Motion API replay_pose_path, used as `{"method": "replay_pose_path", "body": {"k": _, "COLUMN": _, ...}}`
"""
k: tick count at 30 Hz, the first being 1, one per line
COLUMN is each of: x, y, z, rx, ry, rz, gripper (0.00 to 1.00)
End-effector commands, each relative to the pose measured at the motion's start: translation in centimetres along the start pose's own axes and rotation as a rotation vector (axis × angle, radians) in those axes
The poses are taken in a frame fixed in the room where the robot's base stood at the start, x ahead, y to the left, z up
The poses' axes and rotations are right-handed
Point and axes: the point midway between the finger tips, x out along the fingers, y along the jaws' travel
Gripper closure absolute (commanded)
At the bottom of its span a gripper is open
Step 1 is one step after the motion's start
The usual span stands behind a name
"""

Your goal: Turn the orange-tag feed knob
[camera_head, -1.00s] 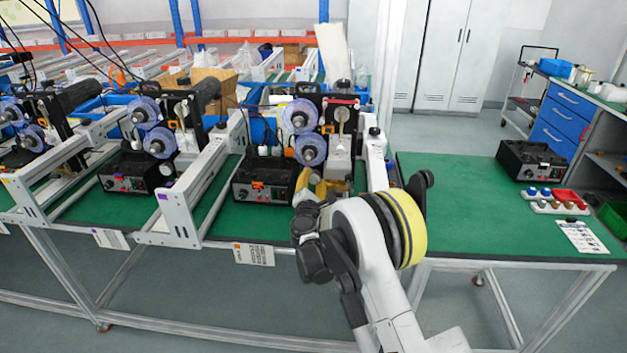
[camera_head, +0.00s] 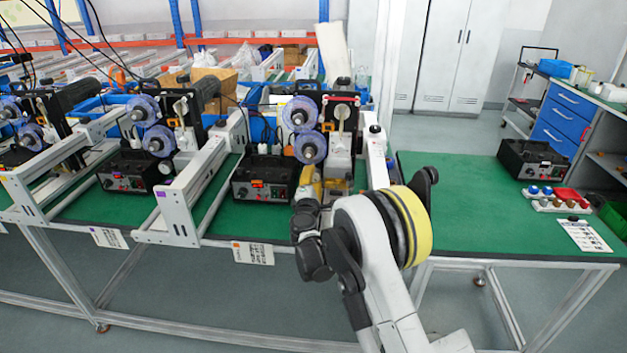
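A white card (camera_head: 253,254) with a small orange mark hangs on the bench's front edge, below the nearest label machine. Above it on the green bench stands that machine's black control box (camera_head: 263,180), with an orange-red display and small controls on its front. The controls are too small to tell which is the feed knob. The machine's blue-purple reels (camera_head: 300,115) are behind and above the box. My arm reaches up from the bottom right, and its wrist is just right of the box. My gripper cannot be made out; it seems hidden behind the wrist.
A similar machine with a black box (camera_head: 130,172) and purple tag stands to the left, past a white metal frame (camera_head: 180,212). The green bench (camera_head: 455,200) right of my arm is mostly clear. Another black box (camera_head: 532,160) and a small tray of knobs stand at its right end.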

Motion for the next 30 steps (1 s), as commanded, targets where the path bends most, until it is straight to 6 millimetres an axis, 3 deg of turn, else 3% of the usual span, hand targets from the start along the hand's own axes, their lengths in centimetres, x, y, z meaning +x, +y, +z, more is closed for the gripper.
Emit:
{"method": "replay_pose_path", "body": {"k": 15, "x": 0.02, "y": 0.19, "z": -0.03, "rx": 0.447, "ry": 0.002, "rz": 0.001, "gripper": 0.94}}
{"method": "replay_pose_path", "body": {"k": 30, "x": 0.04, "y": 0.32, "z": 0.01, "rx": 0.638, "ry": 0.002, "rz": 0.001, "gripper": 0.94}}
